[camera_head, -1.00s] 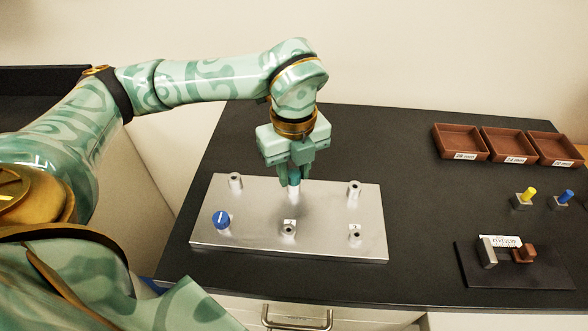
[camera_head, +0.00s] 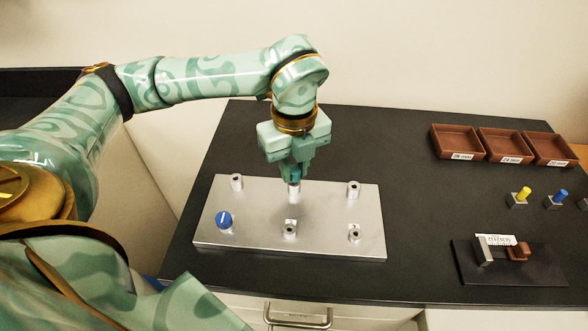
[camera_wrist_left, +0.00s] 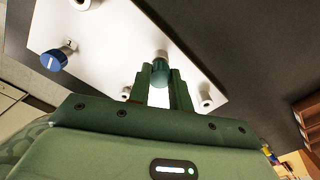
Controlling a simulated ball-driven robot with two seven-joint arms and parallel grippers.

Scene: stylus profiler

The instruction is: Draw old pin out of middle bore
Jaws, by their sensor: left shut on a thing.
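The silver plate (camera_head: 215,240) lies on the dark bench with several short round bores standing on it. My left gripper (camera_head: 295,175) points down over the middle bore (camera_head: 294,189) of the back row. It is shut on the teal old pin (camera_head: 295,180). In the left wrist view the teal pin (camera_wrist_left: 160,72) sits between the two fingers, in line with the pale bore (camera_wrist_left: 161,55). The fingers hide part of the pin, and I cannot tell how deep its lower end sits. My right gripper is not in view.
A blue knob (camera_head: 224,219) stands on the plate's front left. Brown trays (camera_head: 459,142) line the back right. A yellow pin (camera_head: 523,194) and a blue pin (camera_head: 562,196) stand in small blocks. A dark stand (camera_head: 510,270) lies front right. The bench between plate and trays is clear.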

